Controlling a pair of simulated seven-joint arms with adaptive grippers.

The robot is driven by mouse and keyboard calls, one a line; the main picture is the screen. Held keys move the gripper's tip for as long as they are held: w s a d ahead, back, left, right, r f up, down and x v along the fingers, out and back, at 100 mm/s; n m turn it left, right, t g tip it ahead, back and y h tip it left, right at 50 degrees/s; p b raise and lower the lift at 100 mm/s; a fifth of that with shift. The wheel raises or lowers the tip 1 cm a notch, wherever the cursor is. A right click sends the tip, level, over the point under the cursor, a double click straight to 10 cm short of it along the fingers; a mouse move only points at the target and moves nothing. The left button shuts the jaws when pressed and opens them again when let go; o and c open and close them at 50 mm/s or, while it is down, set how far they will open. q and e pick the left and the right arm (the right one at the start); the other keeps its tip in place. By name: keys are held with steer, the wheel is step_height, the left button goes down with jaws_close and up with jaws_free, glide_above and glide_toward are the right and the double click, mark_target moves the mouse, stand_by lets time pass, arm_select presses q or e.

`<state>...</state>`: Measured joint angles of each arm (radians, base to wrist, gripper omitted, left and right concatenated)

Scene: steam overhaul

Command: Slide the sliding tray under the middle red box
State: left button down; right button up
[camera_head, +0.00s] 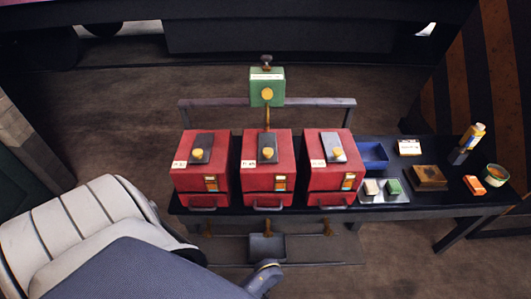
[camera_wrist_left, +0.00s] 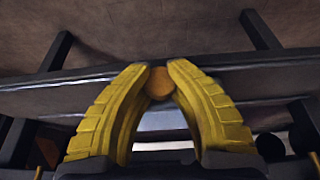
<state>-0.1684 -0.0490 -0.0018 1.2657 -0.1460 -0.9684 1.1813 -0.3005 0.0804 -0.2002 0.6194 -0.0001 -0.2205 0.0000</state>
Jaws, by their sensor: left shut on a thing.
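The middle red box (camera_head: 267,168) stands on the dark bench between two other red boxes. Below it, at the bench front, is a small dark tray (camera_head: 267,247), with a brown knobbed peg (camera_head: 267,229) at its back edge. My left arm comes in from the lower left and ends just below the tray; its fingertips cannot be made out there. In the left wrist view my left gripper (camera_wrist_left: 160,80) has its yellow fingers closed on a round orange-brown knob (camera_wrist_left: 159,84). What the knob belongs to is mostly hidden behind the fingers. My right gripper is not in view.
The left red box (camera_head: 201,180) and right red box (camera_head: 330,180) flank the middle one closely. A green box (camera_head: 267,87) stands behind on a post. A blue bin (camera_head: 372,156) and several small items lie on the bench's right part.

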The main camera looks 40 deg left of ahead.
arm_select(q)
steer(key=shift+w+r, duration=0.15)
steer(key=shift+w, duration=0.2)
steer(key=c, duration=1.5)
jaws_free()
steer(key=shift+c, duration=0.2)
steer(key=o, duration=0.5)
steer(key=shift+s, duration=0.15)
steer(key=shift+o, duration=0.2)
steer(key=v, duration=0.7)
steer(key=shift+r, duration=0.15)
steer(key=shift+s+d, duration=0.1)
